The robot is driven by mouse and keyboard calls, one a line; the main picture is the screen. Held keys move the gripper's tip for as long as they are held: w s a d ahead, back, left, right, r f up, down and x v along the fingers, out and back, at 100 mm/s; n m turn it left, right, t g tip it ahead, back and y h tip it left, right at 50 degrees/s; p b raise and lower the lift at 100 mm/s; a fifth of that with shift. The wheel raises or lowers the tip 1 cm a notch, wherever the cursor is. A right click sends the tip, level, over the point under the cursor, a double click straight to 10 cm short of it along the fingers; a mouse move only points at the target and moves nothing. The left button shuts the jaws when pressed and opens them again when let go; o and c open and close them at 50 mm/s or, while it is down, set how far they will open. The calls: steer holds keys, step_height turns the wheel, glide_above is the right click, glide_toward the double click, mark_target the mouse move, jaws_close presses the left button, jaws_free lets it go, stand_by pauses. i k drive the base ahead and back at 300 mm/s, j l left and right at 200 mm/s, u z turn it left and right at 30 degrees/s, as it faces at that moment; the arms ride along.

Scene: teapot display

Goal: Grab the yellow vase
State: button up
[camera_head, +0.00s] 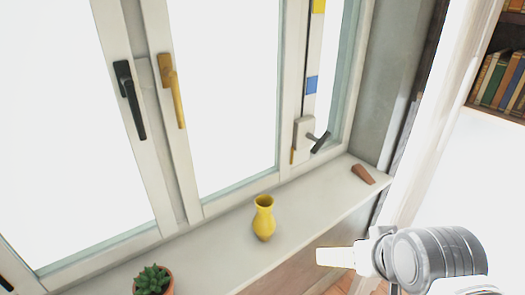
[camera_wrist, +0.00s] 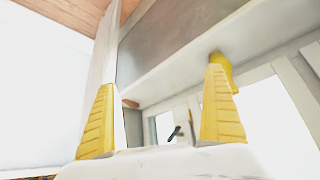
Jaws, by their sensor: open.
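The yellow vase (camera_head: 263,220) stands upright on the pale window sill (camera_head: 325,205) in the head view. My gripper (camera_head: 322,257) is to the right of the vase and nearer the camera, off the sill's front edge, with a clear gap to the vase. In the wrist view my gripper (camera_wrist: 160,76) shows two yellow fingers spread wide with nothing between them. The vase (camera_wrist: 221,68) shows there behind the tip of the right finger, partly hidden by it.
A potted succulent (camera_head: 153,281) stands on the sill at the lower left. A brown wedge-shaped piece (camera_head: 363,174) lies at the sill's right end. Window handles (camera_head: 172,88) stick out from the frames behind. Books (camera_head: 500,80) fill a shelf at the far right. The sill around the vase is clear.

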mark_target(264, 224)
steer(key=k+j+u, duration=0.2)
steer(key=j+u, duration=0.15)
steer(key=k+j+u, duration=0.2)
steer(key=j+u, duration=0.15)
steer(key=k+j+u, duration=0.1)
steer(key=j+u, duration=0.25)
steer(key=j, duration=0.1)
